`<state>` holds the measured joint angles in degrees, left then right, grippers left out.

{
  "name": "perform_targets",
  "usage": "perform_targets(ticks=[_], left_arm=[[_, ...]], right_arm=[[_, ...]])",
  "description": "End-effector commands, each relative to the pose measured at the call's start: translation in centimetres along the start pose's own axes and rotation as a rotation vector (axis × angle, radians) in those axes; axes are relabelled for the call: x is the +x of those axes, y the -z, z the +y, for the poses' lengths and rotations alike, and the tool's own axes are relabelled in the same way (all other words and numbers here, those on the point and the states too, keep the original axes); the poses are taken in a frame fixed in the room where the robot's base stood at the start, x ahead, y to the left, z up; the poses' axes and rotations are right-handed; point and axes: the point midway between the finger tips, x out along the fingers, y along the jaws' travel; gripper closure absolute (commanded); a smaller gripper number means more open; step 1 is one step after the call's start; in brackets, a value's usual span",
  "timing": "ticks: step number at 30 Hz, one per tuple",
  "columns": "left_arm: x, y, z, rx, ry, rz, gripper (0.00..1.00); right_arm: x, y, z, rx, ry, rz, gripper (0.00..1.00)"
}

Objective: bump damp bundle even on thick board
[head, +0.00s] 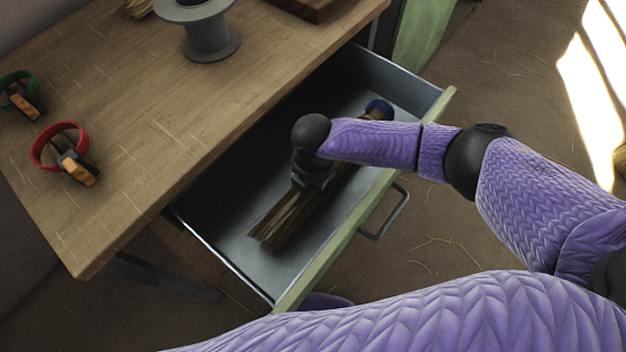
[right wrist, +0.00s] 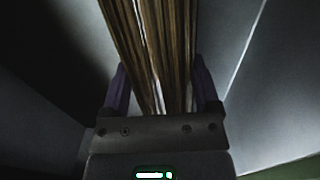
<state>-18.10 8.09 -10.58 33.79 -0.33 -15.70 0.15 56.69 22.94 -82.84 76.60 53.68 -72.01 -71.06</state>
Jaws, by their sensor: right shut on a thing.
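A bundle of brown straw stalks (head: 285,218) lies in the open drawer, with a blue end (head: 378,108) toward the drawer's far side. My right gripper (head: 310,182) reaches down into the drawer and is shut around the bundle's middle. In the right wrist view, the bundle (right wrist: 155,45) runs between the two purple fingers. Whether its stalk ends are level is hard to tell. A thick dark wooden board (head: 312,7) lies at the far right of the tabletop, partly cut off by the frame. My left gripper is not in view.
The open drawer (head: 345,232) has a pale green front and a metal handle. The middle of the tabletop is clear.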

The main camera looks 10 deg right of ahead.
Motion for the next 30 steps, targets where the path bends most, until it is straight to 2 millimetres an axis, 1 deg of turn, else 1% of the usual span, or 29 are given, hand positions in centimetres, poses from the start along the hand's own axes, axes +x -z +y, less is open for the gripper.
perform_targets(ticks=[2, 3, 6, 12, 14, 17, 18, 21, 24, 27, 30], left_arm=[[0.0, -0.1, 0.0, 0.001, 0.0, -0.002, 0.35], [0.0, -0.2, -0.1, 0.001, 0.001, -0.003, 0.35], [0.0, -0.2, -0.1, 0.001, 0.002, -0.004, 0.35], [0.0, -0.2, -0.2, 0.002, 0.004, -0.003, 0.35], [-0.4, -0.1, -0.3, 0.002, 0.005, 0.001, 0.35], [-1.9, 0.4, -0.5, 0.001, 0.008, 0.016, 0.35], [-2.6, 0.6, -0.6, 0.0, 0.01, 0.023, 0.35], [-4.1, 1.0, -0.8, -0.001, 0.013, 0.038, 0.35], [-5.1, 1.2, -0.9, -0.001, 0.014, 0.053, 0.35], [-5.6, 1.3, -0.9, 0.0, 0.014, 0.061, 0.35], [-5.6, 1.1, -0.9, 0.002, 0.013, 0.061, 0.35]], right_arm=[[0.0, 0.0, 0.0, 0.0, 0.0, 0.0, 0.64], [0.0, 0.0, 0.0, 0.0, 0.0, 0.0, 0.19], [0.0, 0.0, 0.0, 0.0, 0.0, 0.0, 0.0], [0.0, 0.0, 0.0, 0.0, 0.0, 0.0, 0.0], [-0.6, 0.0, 0.0, 0.0, -0.001, -0.001, 0.0], [-3.0, -0.1, 0.1, 0.0, -0.004, -0.003, 0.0], [-4.2, -0.1, 0.1, 0.0, -0.005, -0.003, 0.0], [-6.9, 0.0, 0.1, -0.001, -0.005, -0.003, 0.0], [-8.8, 0.0, 0.1, 0.0, -0.004, -0.002, 0.0], [-9.8, 0.0, 0.0, 0.001, -0.001, -0.002, 0.0], [-10.1, 0.0, 0.0, 0.0, -0.001, 0.0, 0.0]])
